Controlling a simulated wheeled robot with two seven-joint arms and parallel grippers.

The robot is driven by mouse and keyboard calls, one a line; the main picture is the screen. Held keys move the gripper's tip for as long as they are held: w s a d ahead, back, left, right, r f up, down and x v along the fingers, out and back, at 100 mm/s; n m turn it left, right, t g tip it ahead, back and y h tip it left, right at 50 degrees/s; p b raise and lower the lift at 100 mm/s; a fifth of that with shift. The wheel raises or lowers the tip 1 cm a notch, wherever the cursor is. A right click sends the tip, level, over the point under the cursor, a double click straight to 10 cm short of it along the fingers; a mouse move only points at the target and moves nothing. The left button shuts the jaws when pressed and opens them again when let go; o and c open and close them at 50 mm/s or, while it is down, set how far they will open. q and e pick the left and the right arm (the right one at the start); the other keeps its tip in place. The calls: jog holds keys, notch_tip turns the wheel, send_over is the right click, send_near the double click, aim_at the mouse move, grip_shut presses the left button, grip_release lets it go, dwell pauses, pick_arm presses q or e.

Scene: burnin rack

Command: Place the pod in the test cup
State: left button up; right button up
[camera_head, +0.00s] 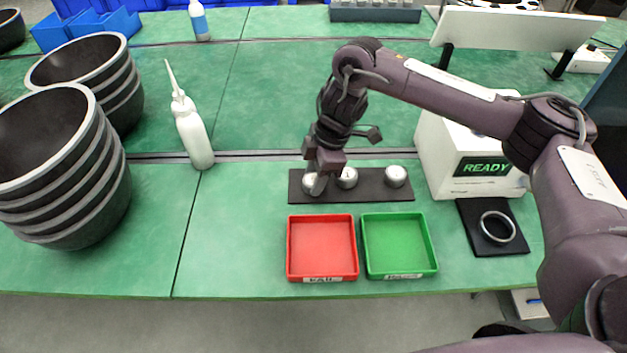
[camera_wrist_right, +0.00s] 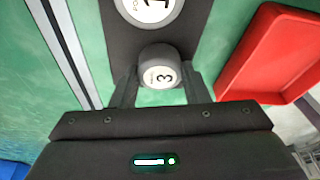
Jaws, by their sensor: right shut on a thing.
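My right gripper (camera_head: 315,182) reaches down over the left end of a dark strip (camera_head: 370,194). It is shut on the leftmost silver pod (camera_head: 308,184), partly hidden by the fingers. In the right wrist view this pod (camera_wrist_right: 160,68) has a white top marked 3 and sits between the fingers; whether it touches the strip I cannot tell. Two more silver pods, the middle one (camera_head: 347,178) and the right one (camera_head: 395,176), stand on the strip. A ring-shaped metal cup (camera_head: 497,227) sits on a black pad at the right. My left gripper is not in view.
A red tray (camera_head: 322,277) and a green tray (camera_head: 400,271) lie in front of the strip. A white box showing READY (camera_head: 463,180) stands behind the black pad. A white bottle (camera_head: 193,132) and stacked dark bowls (camera_head: 112,205) stand at the left.

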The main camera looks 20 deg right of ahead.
jog(key=d+r+m+t+h+p, duration=0.1)
jog(key=r+m+p, duration=0.1)
jog(key=r+m, duration=0.6)
jog(key=d+r+m+t+h+p, duration=0.2)
jog(key=r+m, duration=0.7)
jog(key=r, duration=0.6)
jog(key=shift+w+d+r, duration=0.3)
jog(key=shift+w+r, duration=0.05)
jog(key=shift+w, duration=0.1)
